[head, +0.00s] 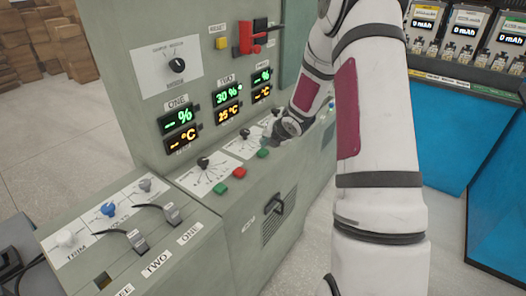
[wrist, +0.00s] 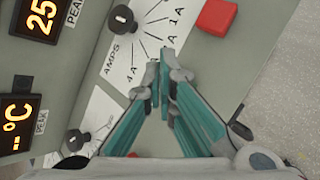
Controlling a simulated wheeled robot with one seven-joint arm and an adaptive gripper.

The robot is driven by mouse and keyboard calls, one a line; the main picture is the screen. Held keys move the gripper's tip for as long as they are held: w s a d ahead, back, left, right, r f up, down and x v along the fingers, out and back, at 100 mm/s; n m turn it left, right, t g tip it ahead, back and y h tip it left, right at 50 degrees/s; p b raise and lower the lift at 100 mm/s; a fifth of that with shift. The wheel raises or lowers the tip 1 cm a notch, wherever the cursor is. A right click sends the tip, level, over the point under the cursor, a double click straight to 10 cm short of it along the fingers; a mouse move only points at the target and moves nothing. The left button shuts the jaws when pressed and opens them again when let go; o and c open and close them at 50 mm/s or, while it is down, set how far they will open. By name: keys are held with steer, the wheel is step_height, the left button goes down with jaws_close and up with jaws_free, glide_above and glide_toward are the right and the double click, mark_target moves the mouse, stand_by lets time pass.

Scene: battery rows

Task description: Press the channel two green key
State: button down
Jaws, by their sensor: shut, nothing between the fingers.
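The channel two green key (head: 262,154) sits on the sloping console, in front of the channel two dial (head: 245,133), below the display marked TWO (head: 228,97). No green key shows in the wrist view; my gripper hides part of the panel there. My gripper (wrist: 165,68) is shut and empty, its fingers over the panel beside the amps scale. A red key (wrist: 216,17) shows up and right of its fingertips, apart from them. In the head view my gripper is at the console just right of the green key; its fingertips are hard to make out.
Another green key (head: 219,188) and a red key (head: 240,173) lie to the left, by the channel one dial (head: 203,162). A red lever (head: 247,38) is on the upright panel. The floor at right is clear.

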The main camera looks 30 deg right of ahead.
mark_target(265, 151)
steer(key=shift+s+r+p, duration=0.1)
steer(key=shift+r+p, duration=1.7)
steer(key=shift+r, duration=0.65)
steer(key=shift+r, duration=0.2)
steer(key=s+a+r+m+g+h, duration=0.1)
steer(key=s+a+r+m+h, duration=0.1)
steer(key=s+a+r+m, duration=0.55)
steer(key=s+a+r+m+g+h, duration=0.15)
steer(key=s+r+m, duration=0.35)
steer(key=r, duration=0.6)
steer(key=s+a+r+m+y, duration=0.1)
steer(key=s+a+m, duration=0.3)
steer(key=s, duration=0.4)
steer(key=s+a+r+m+g+y, duration=0.1)
steer(key=s+a+m, duration=0.4)
steer(key=s, duration=0.4)
steer(key=s+a+r+m+y, duration=0.1)
steer(key=s+a+m+y, duration=0.1)
steer(key=s+a+m, duration=0.2)
steer(key=s+a, duration=0.3)
steer(key=s, duration=0.2)
steer(key=shift+r+m+g, duration=0.25)
steer(key=shift+m+g, duration=0.1)
